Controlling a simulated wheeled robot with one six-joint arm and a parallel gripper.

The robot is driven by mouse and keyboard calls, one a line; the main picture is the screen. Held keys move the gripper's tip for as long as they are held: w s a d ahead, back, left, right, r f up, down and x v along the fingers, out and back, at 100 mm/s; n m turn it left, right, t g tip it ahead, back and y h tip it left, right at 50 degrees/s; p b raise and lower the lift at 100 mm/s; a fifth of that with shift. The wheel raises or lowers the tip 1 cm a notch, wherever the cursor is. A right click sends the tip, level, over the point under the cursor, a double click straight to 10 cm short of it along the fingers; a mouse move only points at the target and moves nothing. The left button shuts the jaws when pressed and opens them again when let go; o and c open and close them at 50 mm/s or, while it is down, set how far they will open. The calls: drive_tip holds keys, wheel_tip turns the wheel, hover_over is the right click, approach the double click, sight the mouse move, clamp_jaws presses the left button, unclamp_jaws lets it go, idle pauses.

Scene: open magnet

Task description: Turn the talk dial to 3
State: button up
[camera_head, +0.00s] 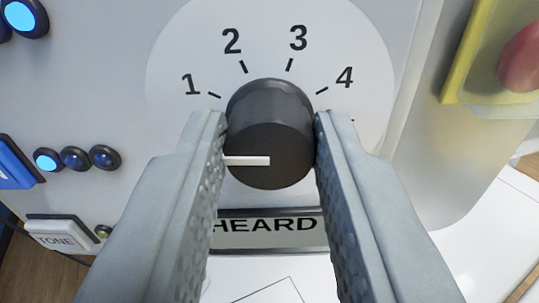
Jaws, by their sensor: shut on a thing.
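The dial (268,135) is a black round knob on a white round scale plate (180,50). The numbers 1, 2, 3 and 4 with tick marks show around its upper side. The white pointer line (247,161) on the knob's face points left, below the 1 mark, and its outer end meets the left finger. My gripper (270,138) is shut on the knob, with one finger on each side. The fingers hide the lower left and lower right of the scale.
A label plate (268,240) below the knob reads "HEARD", its ends behind the fingers. Several round blue buttons (75,158) and a white TONE key (57,233) are at left. A red button (523,58) on a yellow block is at upper right.

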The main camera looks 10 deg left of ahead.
drive_tip(key=m, duration=0.5)
drive_tip(key=shift+m, duration=0.3)
drive_tip(key=m, duration=0.5)
drive_tip(key=shift+d+f, duration=0.1)
drive_tip(key=m, duration=0.5)
drive_tip(key=shift+m, duration=0.4)
drive_tip(key=m, duration=0.4)
drive_tip(key=shift+f+m, duration=0.15)
drive_tip(key=shift+m, duration=0.15)
drive_tip(key=o, duration=1)
